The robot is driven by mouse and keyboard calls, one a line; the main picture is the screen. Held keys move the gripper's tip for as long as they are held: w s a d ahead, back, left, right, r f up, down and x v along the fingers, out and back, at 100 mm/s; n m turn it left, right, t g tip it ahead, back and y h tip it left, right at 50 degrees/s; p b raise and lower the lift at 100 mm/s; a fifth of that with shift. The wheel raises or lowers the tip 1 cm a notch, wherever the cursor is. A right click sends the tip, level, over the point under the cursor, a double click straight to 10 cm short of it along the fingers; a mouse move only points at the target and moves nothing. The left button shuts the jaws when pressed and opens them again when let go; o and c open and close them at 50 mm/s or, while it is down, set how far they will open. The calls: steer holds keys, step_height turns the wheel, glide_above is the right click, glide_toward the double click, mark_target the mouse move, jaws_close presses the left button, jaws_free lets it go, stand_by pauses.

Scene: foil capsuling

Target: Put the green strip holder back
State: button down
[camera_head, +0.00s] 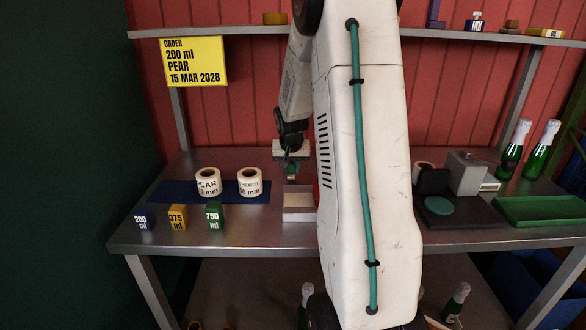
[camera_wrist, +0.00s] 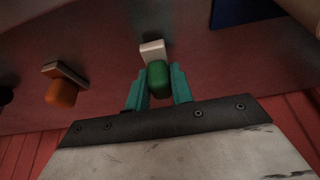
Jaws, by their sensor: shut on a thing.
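The green strip holder (camera_wrist: 158,75) is between the teal fingers of my gripper (camera_wrist: 158,90) in the wrist view. The gripper is shut on it. A small pale piece (camera_wrist: 152,49) shows at the holder's far end. In the head view my gripper (camera_head: 291,168) is over the back part of the bench, left of my big arm link, with a bit of green at its tips. I cannot tell whether the holder touches the bench top. An orange holder with a pale piece (camera_wrist: 62,92) stands to the left in the wrist view, apart from my gripper.
A pale open tray (camera_head: 299,214) stands on the bench in front of my gripper. A blue mat (camera_head: 168,192) with two label rolls lies to the left, with blue, yellow and green ml blocks in front. My arm hides the bench middle. A green tray (camera_head: 545,221) is at right.

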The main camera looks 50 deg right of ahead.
steer(key=shift+f, duration=0.35)
steer(key=shift+f, duration=0.15)
steer(key=c, duration=1.2)
jaws_free()
